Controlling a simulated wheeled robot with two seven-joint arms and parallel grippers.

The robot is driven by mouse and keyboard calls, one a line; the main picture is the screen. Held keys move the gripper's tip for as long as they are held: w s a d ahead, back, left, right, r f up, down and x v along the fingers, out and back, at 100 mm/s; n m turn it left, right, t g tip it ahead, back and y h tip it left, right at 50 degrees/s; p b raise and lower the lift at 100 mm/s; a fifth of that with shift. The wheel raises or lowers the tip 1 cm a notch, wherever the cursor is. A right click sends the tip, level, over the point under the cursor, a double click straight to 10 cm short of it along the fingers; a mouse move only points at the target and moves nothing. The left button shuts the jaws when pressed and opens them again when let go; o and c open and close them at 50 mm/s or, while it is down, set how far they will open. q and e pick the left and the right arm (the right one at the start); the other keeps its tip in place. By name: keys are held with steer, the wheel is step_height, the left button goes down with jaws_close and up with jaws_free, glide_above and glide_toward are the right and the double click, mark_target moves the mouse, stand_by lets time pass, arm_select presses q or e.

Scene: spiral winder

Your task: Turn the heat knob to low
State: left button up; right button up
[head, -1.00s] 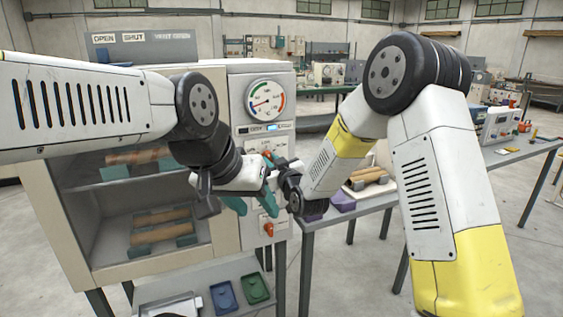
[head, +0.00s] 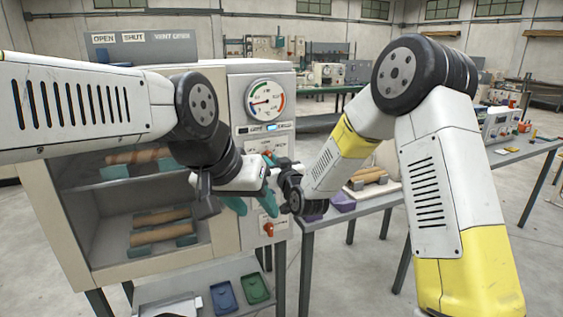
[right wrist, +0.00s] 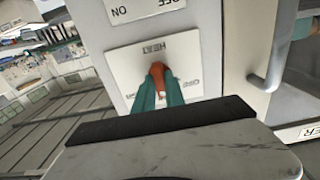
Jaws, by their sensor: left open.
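The orange heat knob (right wrist: 158,73) sits on a white label plate (right wrist: 125,63) on the oven front, upside down in the right wrist view. My right gripper (right wrist: 158,79) has its two teal fingers on either side of the knob, seemingly touching it. In the head view the knob (head: 267,154) is partly hidden at my right gripper (head: 272,161). The knob's exact pointing direction is hard to read. My left gripper (head: 252,203) is open and empty in front of the cabinet, just below and left of the right one.
A round gauge (head: 265,100) and a small lit display (head: 271,127) are above the knob. Another orange knob (head: 268,229) is below it. The cabinet (head: 75,215) holds wooden rolls on shelves. A table (head: 375,200) stands to the right. The two wrists are close together.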

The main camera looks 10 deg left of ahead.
steer(key=o, duration=0.4)
steer(key=shift+o, duration=0.2)
steer(key=v, duration=0.8)
steer(key=s+d+r+m+g+h, duration=0.1)
steer(key=s+d+r+g+h, duration=0.15)
steer(key=d, duration=0.55)
steer(key=s+d+r+m+g+h, duration=0.1)
steer(key=s+d+r+m+h, duration=0.15)
steer(key=d, duration=0.55)
steer(key=s+d+m+g+h, duration=0.1)
steer(key=s+d+g, duration=0.1)
steer(key=s+d, duration=0.4)
steer(key=s+d+m+g+h, duration=0.1)
steer(key=s+d+g, duration=0.2)
steer(key=s+d, duration=0.4)
steer(key=s, duration=0.8)
steer(key=shift+s+r+m+h, duration=0.2)
steer(key=shift+r+m+h, duration=0.15)
steer(key=shift+h, duration=0.05)
